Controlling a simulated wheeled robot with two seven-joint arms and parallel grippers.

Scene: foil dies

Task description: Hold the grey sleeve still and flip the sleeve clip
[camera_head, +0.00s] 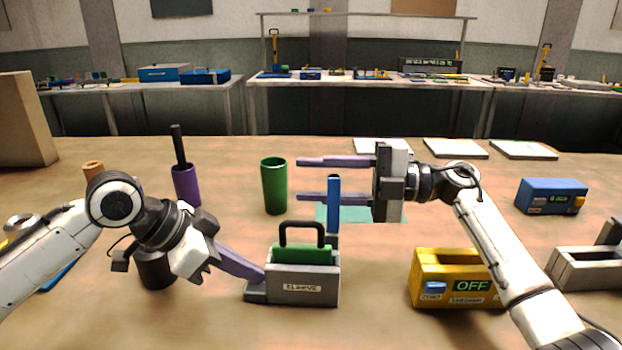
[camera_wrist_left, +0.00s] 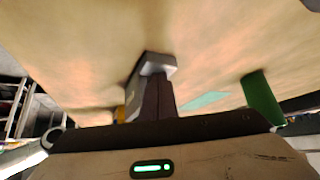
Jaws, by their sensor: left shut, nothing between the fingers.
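The grey sleeve (camera_head: 302,290), labelled SLEEVE, stands on the table in the head view. A green block (camera_head: 302,254) with a black loop handle sits in it. A blue upright bar (camera_head: 334,190), seemingly the sleeve clip, rises at its right end from a grey mount. My left gripper (camera_head: 262,280) is shut and empty, its tips at the sleeve's left end; contact is unclear. In the left wrist view the closed fingers (camera_wrist_left: 153,80) meet the sleeve's grey end (camera_wrist_left: 150,60). My right gripper (camera_head: 300,180) is open, its fingers spread near the blue bar's upper part.
A yellow box with an OFF display (camera_head: 430,275) stands right of the sleeve, under my right arm. A green cup (camera_head: 274,187) and a purple cup (camera_head: 187,186) stand behind. A teal mat (camera_head: 360,214) lies behind the bar. A blue box (camera_head: 550,196) is far right.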

